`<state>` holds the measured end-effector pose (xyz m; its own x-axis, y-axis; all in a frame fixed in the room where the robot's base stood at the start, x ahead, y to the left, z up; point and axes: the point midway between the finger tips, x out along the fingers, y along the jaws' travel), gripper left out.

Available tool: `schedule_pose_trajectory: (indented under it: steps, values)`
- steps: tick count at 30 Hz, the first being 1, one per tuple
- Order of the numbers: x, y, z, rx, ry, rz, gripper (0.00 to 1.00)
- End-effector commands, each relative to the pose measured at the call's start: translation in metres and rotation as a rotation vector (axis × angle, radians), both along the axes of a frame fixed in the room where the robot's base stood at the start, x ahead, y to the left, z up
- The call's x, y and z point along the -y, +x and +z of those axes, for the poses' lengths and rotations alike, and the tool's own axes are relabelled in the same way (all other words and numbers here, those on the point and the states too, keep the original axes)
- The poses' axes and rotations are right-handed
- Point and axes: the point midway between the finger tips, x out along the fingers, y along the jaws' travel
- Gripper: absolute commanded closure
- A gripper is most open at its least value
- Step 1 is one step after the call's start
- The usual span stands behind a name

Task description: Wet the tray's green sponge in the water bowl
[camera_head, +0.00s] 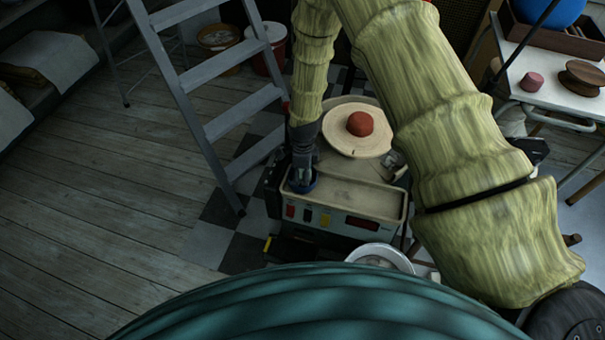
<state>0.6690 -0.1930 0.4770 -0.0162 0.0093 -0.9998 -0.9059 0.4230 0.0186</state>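My gripper (303,178) points down at the front left corner of the pottery wheel's tray (368,199). Its fingertips are at or inside a small dark blue round thing (312,186), perhaps the water bowl. The fingers are small and dark here, so I cannot tell whether they are open or shut. I cannot make out the green sponge; it may be hidden by the gripper or the blue rim. The flat part of the tray to the right of the gripper looks bare.
A red-brown clay lump (360,123) sits on the wheel head (341,138), just behind the tray. A grey stepladder (238,116) stands close on the left. A white round rim (366,249) shows in front. A white table (540,75) is at right.

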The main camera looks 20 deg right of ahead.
Motion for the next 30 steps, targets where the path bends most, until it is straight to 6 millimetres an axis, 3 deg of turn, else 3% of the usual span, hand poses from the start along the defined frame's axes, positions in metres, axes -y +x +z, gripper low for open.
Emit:
schedule_pose_trajectory:
  steps: [7,12,30]
  values:
    - [0.0,-0.003,0.01,-0.006,-0.001,0.001,0.66]
    - [0.0,-0.003,0.021,-0.006,-0.001,-0.001,0.85]
    - [0.0,0.0,0.06,-0.001,0.0,-0.001,0.86]
